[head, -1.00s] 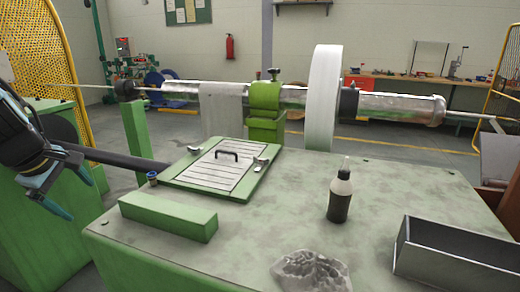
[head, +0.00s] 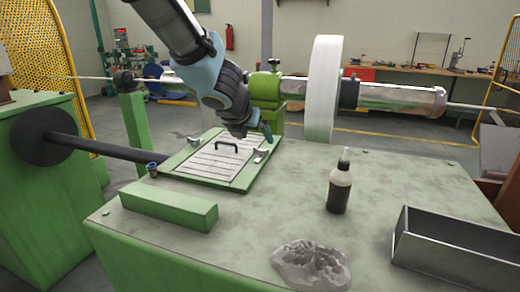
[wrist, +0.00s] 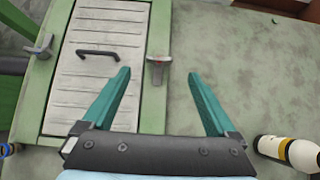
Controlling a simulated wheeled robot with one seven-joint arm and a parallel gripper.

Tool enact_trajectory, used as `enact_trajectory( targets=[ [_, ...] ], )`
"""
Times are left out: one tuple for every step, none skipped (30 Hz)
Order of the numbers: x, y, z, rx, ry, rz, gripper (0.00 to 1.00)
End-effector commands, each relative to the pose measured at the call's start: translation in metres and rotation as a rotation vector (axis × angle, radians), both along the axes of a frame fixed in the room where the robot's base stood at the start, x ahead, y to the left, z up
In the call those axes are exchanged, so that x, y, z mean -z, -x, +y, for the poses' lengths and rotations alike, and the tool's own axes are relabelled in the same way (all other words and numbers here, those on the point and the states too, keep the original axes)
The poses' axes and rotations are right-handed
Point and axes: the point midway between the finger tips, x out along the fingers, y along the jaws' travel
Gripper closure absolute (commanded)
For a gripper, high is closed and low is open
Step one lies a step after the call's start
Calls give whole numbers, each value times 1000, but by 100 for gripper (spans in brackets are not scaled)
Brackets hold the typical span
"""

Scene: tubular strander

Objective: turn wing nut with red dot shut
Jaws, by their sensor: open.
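The wing nut with the red dot (wrist: 159,66) is a small grey metal piece on the right side of the green frame around the cover plate (wrist: 97,62). It also shows in the head view (head: 261,155), at the plate's right edge. My gripper (wrist: 158,74) is open and empty. In the wrist view the wing nut appears between the two teal fingertips; the height between them is hard to tell. In the head view my gripper (head: 255,133) hangs above and behind the plate's right side. A second wing nut (wrist: 40,47) is at the left of the plate.
The plate has a black handle (wrist: 97,53). The bench middle is clear.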

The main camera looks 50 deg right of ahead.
Motion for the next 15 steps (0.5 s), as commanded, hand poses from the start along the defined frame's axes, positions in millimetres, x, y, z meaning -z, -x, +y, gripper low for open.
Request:
enact_trajectory(
  targets=[
    [12,-2,-7,2,-2,0,7],
    [16,-3,-11,2,-2,0,7],
    [21,-5,-16,2,-2,-2,7],
    [26,-7,-20,3,-3,-2,7],
    [29,-8,-24,3,-3,-2,7],
    [34,-9,-29,3,-3,-2,7],
    [37,-10,-32,3,-3,-2,7],
    [40,-12,-35,2,-2,-3,7],
    [44,-13,-39,2,-2,-3,7],
    [46,-14,-41,3,-2,-2,7],
    [48,-15,-44,2,-2,-2,7],
    [51,-16,-47,2,-2,-2,7],
    [53,-16,-49,2,-2,-2,7],
    [54,-17,-50,2,-2,-2,7],
    [56,-18,-52,3,-1,-3,7]
  ],
)
